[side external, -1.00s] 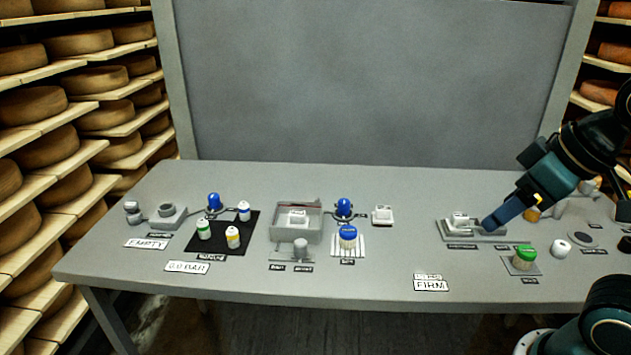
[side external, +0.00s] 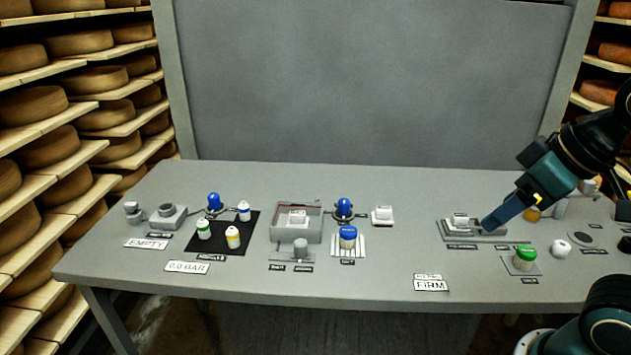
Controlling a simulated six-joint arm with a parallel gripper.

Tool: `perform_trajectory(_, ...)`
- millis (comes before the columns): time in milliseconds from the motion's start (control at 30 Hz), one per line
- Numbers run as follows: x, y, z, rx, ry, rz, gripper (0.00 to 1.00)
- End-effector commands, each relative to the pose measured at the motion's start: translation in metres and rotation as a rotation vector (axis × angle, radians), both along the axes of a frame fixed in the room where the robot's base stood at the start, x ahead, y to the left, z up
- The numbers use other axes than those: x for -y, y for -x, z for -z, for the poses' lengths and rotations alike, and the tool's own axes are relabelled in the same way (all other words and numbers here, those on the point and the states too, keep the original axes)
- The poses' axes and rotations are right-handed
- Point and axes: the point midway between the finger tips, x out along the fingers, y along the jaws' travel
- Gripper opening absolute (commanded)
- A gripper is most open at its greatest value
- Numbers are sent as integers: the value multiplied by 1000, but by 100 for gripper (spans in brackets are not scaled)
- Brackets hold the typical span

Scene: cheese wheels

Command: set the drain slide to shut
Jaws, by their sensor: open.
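A grey slide fixture (side external: 488,235) lies at the right of the bench, with a pale block (side external: 460,219) at its left part and two dark labels in front. A smaller slide with a round grey knob (side external: 300,246) sits in front of the grey tray at mid-bench, also with two small labels. The labels are too small to read, so I cannot tell for sure which one is the drain slide. My gripper (side external: 486,224) is open, angled down from the right, its tip low at the right-hand fixture, just right of the pale block. Whether it touches the fixture is unclear.
A green-capped jar (side external: 525,257) and a white knob (side external: 560,248) stand close in front of my arm. A blue-capped jar (side external: 348,237), the grey tray (side external: 294,237) and a black mat (side external: 212,245) with several small bottles are further left. The bench front centre is mostly clear.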

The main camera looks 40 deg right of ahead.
Motion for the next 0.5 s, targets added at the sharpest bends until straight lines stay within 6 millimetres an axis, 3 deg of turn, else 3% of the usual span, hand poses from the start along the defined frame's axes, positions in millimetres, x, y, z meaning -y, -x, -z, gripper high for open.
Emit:
perform_trajectory(300,0,0,0,0,0,0,63)
perform_trajectory(400,0,0,0,0,0,0,50)
perform_trajectory(500,0,-3,-2,-3,-2,1,50)
